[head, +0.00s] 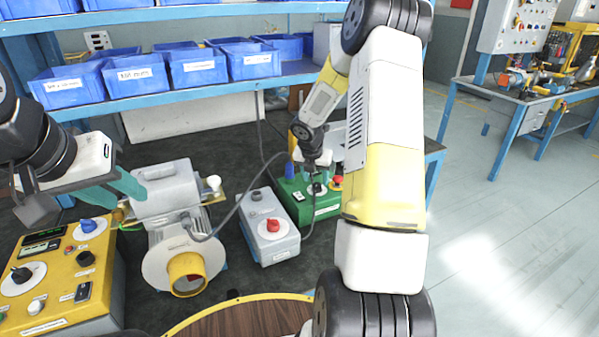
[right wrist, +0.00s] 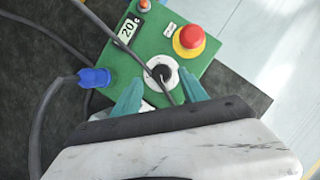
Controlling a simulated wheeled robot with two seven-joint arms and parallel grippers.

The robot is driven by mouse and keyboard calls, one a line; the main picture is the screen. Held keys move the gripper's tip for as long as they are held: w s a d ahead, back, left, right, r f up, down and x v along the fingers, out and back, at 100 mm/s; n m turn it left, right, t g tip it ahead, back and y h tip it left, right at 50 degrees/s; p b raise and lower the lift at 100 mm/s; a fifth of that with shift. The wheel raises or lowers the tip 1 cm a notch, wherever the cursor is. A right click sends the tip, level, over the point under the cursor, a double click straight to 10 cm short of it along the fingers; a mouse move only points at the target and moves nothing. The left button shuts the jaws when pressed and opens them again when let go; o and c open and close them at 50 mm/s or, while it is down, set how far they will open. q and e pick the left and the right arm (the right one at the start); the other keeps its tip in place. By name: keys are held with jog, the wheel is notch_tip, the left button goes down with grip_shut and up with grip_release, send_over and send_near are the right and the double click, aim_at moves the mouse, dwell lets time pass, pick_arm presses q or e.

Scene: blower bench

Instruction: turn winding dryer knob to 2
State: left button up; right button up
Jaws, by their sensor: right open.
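The green box (head: 326,211), which I take for the winding dryer, stands on the bench. In the right wrist view the box (right wrist: 150,45) shows a black knob (right wrist: 161,73) on a white dial; the dial numbers cannot be read. My right gripper (right wrist: 162,90) is open, its teal fingertips on either side of the dial, seen from above. Whether they touch the knob I cannot tell. In the head view this gripper (head: 317,172) is small, right above the box.
A red emergency button (right wrist: 188,40) sits beside the dial. A dark cable (right wrist: 115,38) crosses the box, and a blue plug (right wrist: 94,77) is at its side. A grey box with a red knob (head: 273,226) and a yellow panel (head: 65,285) share the bench. Blue bins (head: 135,82) line the shelf.

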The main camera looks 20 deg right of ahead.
aim_at(317, 184)
jog(key=shift+x, duration=1.75)
jog(key=shift+s, duration=0.1)
jog(key=shift+c, duration=0.2)
grip_shut()
